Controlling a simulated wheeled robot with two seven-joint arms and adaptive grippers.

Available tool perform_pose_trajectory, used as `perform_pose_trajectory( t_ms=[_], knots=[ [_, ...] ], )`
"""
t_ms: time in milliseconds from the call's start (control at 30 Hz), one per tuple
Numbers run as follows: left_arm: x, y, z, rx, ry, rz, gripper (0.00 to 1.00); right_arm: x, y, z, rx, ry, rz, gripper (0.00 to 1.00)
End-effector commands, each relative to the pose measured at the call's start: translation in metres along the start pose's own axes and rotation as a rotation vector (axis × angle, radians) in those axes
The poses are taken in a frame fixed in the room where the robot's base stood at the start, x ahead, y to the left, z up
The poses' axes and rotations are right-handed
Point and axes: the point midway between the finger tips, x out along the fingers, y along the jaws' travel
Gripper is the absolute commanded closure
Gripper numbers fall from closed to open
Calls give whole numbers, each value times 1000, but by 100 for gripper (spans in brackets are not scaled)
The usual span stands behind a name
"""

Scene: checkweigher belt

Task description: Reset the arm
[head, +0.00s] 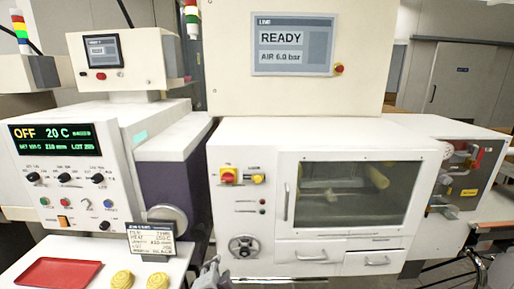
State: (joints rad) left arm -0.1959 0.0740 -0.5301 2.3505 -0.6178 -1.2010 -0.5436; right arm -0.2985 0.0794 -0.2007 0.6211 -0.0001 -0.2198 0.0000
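A grey gripper, which looks like my left one (212,273), shows at the bottom edge, left of centre, in front of the white machine. Only its tip part is in view, and I see nothing held in it. I cannot tell whether its fingers are open or shut. At the lower right edge a pale grey shape with dark parts, likely my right gripper (496,271), is cut off by the picture edge. Its fingers cannot be made out clearly.
The white machine (240,150) with a window, drawers and handwheel (244,246) fills the middle. A control panel (52,138) reads OFF, 20 C. A red tray (58,273), two yellow coils (122,279) and a small sign (151,240) sit at lower left.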

Motion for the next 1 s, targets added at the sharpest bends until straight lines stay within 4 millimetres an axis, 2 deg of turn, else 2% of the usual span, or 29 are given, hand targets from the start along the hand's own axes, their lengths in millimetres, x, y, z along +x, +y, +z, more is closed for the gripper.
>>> perform_pose_trajectory(
  t_ms=[33, 200, 400, 500, 700, 1000],
  knots=[
    [2, 11, 19, -55, -36, 47, 64, 0, 1, 0, 0, -1, 1, 60],
    [-1, 46, 76, -255, -159, 199, 64, 0, 2, 1, -1, -2, 2, 60],
    [-18, 84, 137, -475, -319, 349, 64, 0, 2, 3, 0, -4, 2, 60],
    [-29, 99, 160, -567, -392, 406, 64, 0, 2, 3, 0, -4, 2, 60],
    [-48, 118, 190, -687, -496, 478, 64, 0, 2, 3, 0, -4, 2, 60],
    [-72, 136, 218, -802, -607, 542, 64, 0, 2, 3, 0, -4, 2, 60]
  ],
)
